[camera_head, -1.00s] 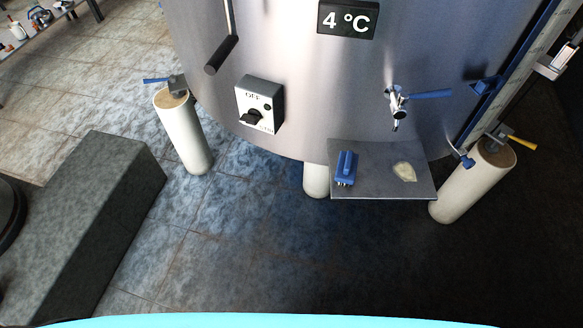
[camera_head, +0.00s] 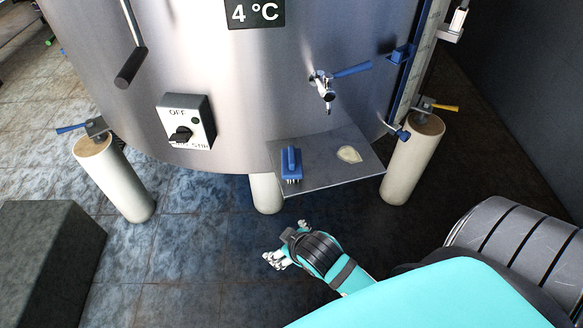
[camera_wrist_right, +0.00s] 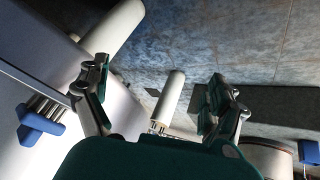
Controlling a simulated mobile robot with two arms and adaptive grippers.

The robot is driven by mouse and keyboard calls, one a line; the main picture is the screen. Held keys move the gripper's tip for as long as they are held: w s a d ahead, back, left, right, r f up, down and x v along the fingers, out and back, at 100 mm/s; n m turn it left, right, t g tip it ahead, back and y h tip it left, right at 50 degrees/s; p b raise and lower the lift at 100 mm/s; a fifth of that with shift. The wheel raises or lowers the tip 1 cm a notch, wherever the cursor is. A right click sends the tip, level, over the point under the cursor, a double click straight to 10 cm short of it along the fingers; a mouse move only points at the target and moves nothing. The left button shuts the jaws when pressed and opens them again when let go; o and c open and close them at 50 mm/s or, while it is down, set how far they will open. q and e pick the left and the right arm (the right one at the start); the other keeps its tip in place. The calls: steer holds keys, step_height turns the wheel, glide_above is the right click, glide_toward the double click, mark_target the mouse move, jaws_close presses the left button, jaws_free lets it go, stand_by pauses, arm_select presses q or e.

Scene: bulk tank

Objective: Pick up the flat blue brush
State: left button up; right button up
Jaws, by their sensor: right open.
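The flat blue brush (camera_head: 291,166) stands with its pale bristles down on the left part of a grey metal shelf (camera_head: 315,179) at the front of the tank. A blue object with bristles, seemingly the brush (camera_wrist_right: 40,122), shows at the left edge of the right wrist view. My right gripper (camera_head: 276,259) is open and empty, in front of and below the shelf, apart from the brush. Its two fingers (camera_wrist_right: 157,95) are spread in the right wrist view, with nothing between the tips. My left gripper is out of view.
The steel tank (camera_head: 240,85) stands on pale legs (camera_head: 115,180). A tap (camera_head: 325,85) with a blue lever hangs above the shelf. A pale patch (camera_head: 348,154) lies on the shelf, right of the brush. A dark block (camera_head: 50,245) stands left. The floor between is clear.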

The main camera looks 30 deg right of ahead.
steer(key=w+a+r+n+t, duration=0.2)
steer(key=w+r+n+t, duration=0.35)
steer(key=w+r, duration=0.8)
steer(key=w+a+r+n+t+y, duration=0.3)
steer(key=r+n+t+y, duration=0.1)
steer(key=r, duration=0.4)
steer(key=w+a+r+n+t+y, duration=0.2)
steer(key=a+r+n+t+y, duration=0.15)
steer(key=r, duration=0.45)
steer(key=s+a+r+n+g+y, duration=0.1)
steer(key=a+r+n+g+y, duration=0.25)
steer(key=n+y, duration=0.4)
steer(key=s+a+r+n+g+y, duration=0.1)
steer(key=a+r+n+g+y, duration=0.3)
steer(key=n, duration=0.6)
steer(key=n+g+h, duration=1.3)
steer(key=n+h, duration=0.1)
steer(key=h, duration=0.5)
glide_above(292, 154)
step_height(292, 154, down, 8)
steer(key=f, duration=0.1)
steer(key=shift+m+t, duration=0.25)
step_height(292, 154, down, 10)
steer(key=shift+f, duration=0.15)
steer(key=shift+f+p, duration=1)
steer(key=shift+f, duration=2.05)
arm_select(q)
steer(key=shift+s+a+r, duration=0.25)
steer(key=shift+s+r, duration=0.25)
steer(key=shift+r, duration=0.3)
